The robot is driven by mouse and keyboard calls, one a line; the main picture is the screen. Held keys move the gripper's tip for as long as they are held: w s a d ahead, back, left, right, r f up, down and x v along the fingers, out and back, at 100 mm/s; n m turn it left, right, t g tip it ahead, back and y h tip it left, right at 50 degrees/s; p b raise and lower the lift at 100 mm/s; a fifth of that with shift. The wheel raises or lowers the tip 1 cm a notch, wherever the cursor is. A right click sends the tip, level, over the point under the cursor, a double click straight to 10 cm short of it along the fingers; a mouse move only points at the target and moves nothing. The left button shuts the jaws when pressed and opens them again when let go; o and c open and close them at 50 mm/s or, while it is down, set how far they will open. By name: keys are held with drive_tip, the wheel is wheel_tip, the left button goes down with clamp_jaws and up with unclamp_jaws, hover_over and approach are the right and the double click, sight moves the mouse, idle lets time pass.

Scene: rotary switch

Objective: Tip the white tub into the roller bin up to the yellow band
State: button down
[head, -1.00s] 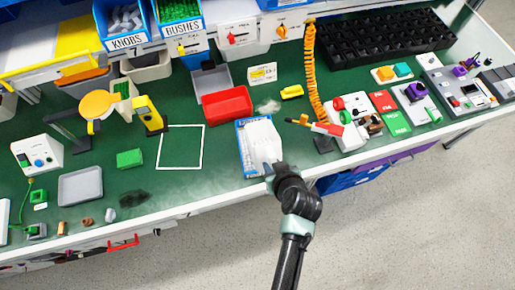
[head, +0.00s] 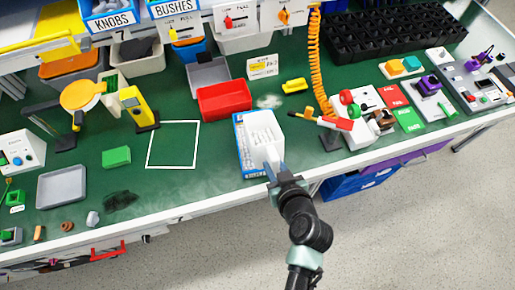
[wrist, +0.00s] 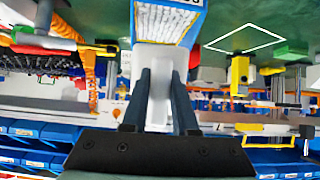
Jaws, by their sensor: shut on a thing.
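The white tub (head: 266,146) is in my gripper (head: 271,174), over the right part of the blue roller bin (head: 240,146) at the bench's front edge. The tub's pale, lumpy inside faces up in the head view. In the wrist view, the fingers (wrist: 161,76) are shut on the tub's smooth white wall (wrist: 153,60). Beyond it, the blue bin (wrist: 196,28) shows white pieces inside and a thin yellowish line along its edge. The tub hides part of the bin, so the fill level against the band is unclear.
A red tray (head: 224,100) and a yellow block (head: 294,86) lie behind the bin. A white outlined square (head: 173,145) on the left is empty. An orange coiled cord (head: 317,65) and a red-tipped tool (head: 335,122) stand to the right.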

drive_tip(key=shift+f+t+b, duration=0.7)
drive_tip(key=shift+f+b, duration=0.6)
drive_tip(key=shift+b, duration=2.15)
drive_tip(key=shift+r+y, duration=0.2)
drive_tip(key=shift+y, duration=0.1)
drive_tip(key=shift+r+p, duration=1.1)
drive_tip(key=shift+r, duration=0.35)
drive_tip(key=shift+f, duration=0.1)
